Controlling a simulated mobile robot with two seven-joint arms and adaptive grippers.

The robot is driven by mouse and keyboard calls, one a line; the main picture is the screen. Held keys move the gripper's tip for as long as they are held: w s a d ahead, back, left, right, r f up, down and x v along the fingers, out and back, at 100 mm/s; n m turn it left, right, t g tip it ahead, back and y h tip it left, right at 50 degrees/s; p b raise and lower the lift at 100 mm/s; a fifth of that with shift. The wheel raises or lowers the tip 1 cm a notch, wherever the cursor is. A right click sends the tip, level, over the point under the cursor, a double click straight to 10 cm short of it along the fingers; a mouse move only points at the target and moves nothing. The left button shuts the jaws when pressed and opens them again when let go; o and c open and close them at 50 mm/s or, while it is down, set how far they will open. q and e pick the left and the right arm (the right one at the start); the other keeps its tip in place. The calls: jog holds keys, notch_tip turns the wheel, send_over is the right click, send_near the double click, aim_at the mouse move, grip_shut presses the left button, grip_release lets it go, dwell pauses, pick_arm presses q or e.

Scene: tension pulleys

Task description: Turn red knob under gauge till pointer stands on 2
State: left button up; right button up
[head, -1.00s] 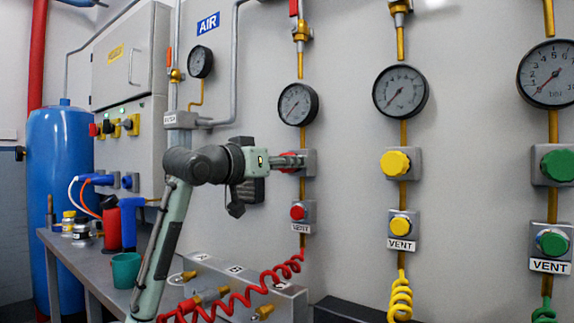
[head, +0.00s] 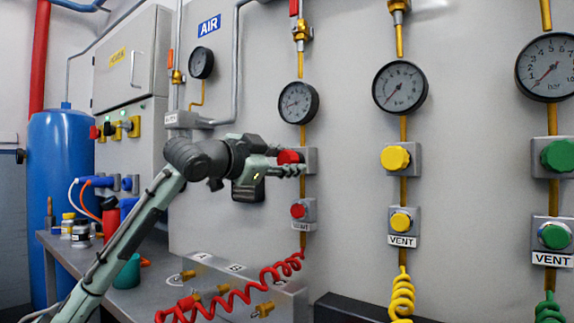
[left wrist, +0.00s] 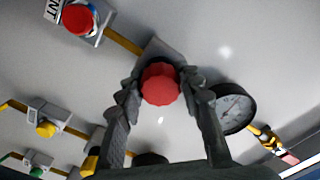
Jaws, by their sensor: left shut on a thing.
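The red knob (head: 289,157) sits on a grey wall block below the small round gauge (head: 298,102). My left gripper (head: 291,165) is shut on this knob. In the left wrist view its two fingers stand on either side of the red knob (left wrist: 161,84). The gauge (left wrist: 233,108) shows there beside the right finger with a red pointer, but its numbers are too small to read. My right gripper is in neither view.
A smaller red knob (head: 298,210) is mounted below on the same pipe. Yellow (head: 395,158) and green (head: 558,156) knobs with their own gauges are to the right. A bench (head: 150,290) with bottles and a green cup stands at the left, below my arm.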

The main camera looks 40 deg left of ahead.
pick_arm(q)
jog(key=shift+m, duration=0.7)
jog(key=o, duration=1.2)
jog(key=shift+s, duration=0.1)
jog(key=s, duration=0.4)
jog(key=s+d, duration=0.1)
jog(key=s, duration=0.6)
jog(key=shift+s+d, duration=0.2)
jog(key=shift+s, duration=0.2)
